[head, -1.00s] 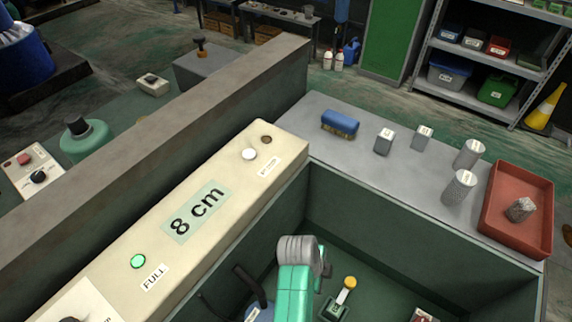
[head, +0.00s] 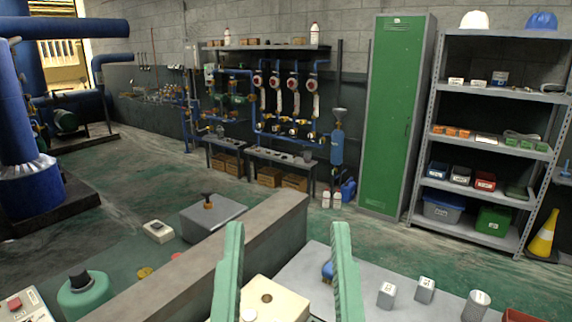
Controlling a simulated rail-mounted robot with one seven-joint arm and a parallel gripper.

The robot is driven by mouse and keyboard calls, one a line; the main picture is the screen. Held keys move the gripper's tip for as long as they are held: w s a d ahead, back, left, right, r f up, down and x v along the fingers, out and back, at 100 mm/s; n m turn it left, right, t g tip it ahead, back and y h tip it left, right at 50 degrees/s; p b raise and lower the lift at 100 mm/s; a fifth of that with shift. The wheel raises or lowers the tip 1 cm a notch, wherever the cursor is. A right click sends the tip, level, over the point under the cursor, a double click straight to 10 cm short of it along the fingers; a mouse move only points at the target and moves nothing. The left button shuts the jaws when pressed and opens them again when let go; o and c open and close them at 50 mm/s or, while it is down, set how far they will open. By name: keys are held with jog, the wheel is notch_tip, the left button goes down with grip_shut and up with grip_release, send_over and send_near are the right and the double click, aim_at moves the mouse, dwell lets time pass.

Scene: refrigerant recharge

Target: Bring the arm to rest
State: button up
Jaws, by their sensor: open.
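My gripper (head: 287,275) shows at the bottom middle of the head view. Its two green fingers point up and stand wide apart, with nothing held between them. Behind and below the fingers is the cream control box (head: 268,298), with a round hole and a white knob (head: 248,314) on its top. The right finger partly hides a blue brush (head: 327,270) on the grey bench top. The rest of my arm is out of the picture.
Two small grey blocks (head: 387,295) (head: 425,289) and a metal cylinder (head: 475,305) stand on the grey bench (head: 318,262) at right. A red tray (head: 520,315) shows at the bottom edge. A low wall (head: 262,243) runs left of the gripper. The floor beyond is open.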

notch_tip(320, 180, up, 38)
jog(key=p, duration=3.6)
jog(key=shift+w+a+p, duration=0.15)
jog(key=shift+a+p, duration=0.05)
jog(key=shift+p, duration=0.1)
